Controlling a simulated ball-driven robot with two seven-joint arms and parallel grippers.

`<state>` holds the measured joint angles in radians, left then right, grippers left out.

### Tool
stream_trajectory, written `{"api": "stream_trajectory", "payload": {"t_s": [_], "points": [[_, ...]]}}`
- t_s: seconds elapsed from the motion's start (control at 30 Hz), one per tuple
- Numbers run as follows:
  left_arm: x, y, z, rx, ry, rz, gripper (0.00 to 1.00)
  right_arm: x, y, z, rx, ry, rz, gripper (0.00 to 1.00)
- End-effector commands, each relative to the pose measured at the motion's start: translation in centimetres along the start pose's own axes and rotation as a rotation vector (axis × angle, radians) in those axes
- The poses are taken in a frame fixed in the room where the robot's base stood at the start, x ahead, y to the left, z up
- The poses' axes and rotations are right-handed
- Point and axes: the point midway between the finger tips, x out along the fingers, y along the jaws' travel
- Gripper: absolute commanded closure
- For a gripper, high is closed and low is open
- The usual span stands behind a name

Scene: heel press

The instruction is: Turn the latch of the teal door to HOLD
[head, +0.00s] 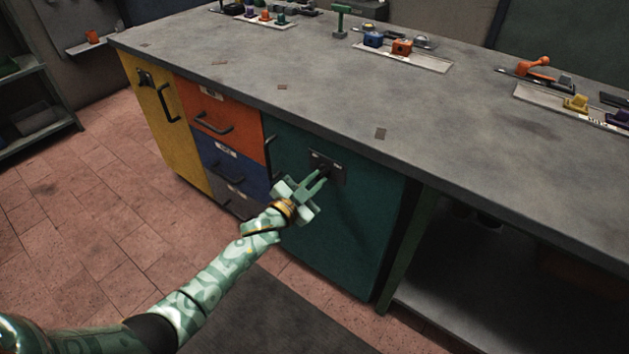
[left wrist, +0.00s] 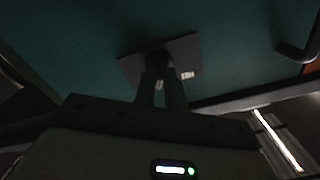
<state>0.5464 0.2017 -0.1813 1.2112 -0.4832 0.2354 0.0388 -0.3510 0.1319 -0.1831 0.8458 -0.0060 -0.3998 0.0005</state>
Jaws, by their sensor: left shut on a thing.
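The teal door (head: 354,232) is at the front of the workbench, right of the drawers, and looks closed. Its dark latch plate (head: 340,163) is near the top edge. My left gripper (head: 322,172) reaches to the plate from the lower left and is shut on the latch. In the left wrist view the fingers (left wrist: 161,88) meet at the dark plate (left wrist: 187,55), against the teal door (left wrist: 75,30). A small pale label (left wrist: 187,75) shows on the plate, but I cannot read it. The fingers mostly hide the latch, so its angle cannot be told. My right gripper is not in view.
A yellow door (head: 160,120), an orange drawer (head: 222,118) and a blue drawer (head: 235,165) are left of the teal door. An open bay (head: 480,270) is on its right. The grey worktop (head: 300,70) overhangs above. The tiled floor (head: 90,200) in front is clear.

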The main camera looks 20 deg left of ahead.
Motion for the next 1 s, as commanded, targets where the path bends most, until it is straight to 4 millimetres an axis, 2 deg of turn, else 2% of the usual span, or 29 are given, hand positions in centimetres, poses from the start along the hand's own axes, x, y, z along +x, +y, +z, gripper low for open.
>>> {"api": "stream_trajectory", "payload": {"t_s": [0.4, 1.0], "points": [[-0.04, 0.07, 0.08, 0.211, -0.001, 0.001, 1.0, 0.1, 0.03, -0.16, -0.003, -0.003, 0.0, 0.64], [-0.05, 0.08, 0.09, 0.248, -0.002, 0.002, 1.0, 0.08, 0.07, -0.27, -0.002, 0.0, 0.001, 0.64]]}}
